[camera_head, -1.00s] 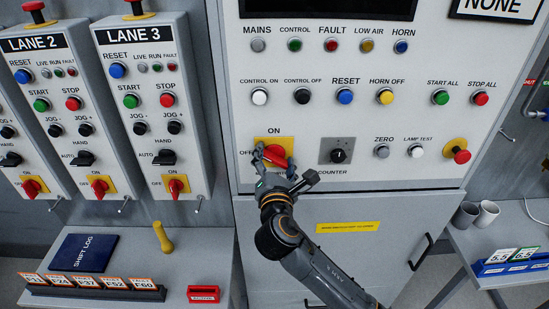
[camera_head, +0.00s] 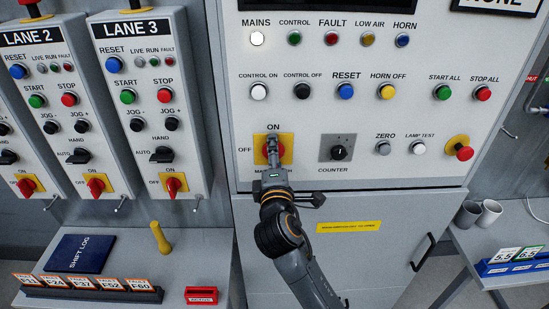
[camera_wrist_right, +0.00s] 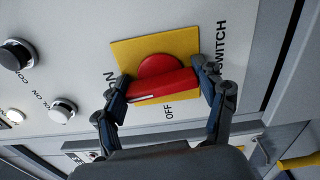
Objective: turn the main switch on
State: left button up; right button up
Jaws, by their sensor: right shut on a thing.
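The main switch (camera_head: 283,150) is a red rotary handle on a yellow plate on the large cabinet panel. In the wrist view the red handle (camera_wrist_right: 160,86) lies across the plate, one end towards the ON lettering; OFF is at its side. My right gripper (camera_head: 272,150) is upright in front of the switch, hiding much of it. In the wrist view the right gripper's two fingers (camera_wrist_right: 165,86) are closed on the handle's ends. The MAINS lamp (camera_head: 257,39) glows white. My left gripper is not in view.
A COUNTER knob (camera_head: 338,153) sits right of the switch, and a red emergency button (camera_head: 464,153) further right. Lane panels (camera_head: 150,100) stand at left. A shelf with a blue shift log (camera_head: 83,254) and a yellow-handled object (camera_head: 160,238) is below them.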

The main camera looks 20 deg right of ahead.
jog(key=shift+m, duration=0.5)
jog(key=o, duration=1.2)
jog(key=shift+s, duration=0.1)
jog(key=v, duration=1.2)
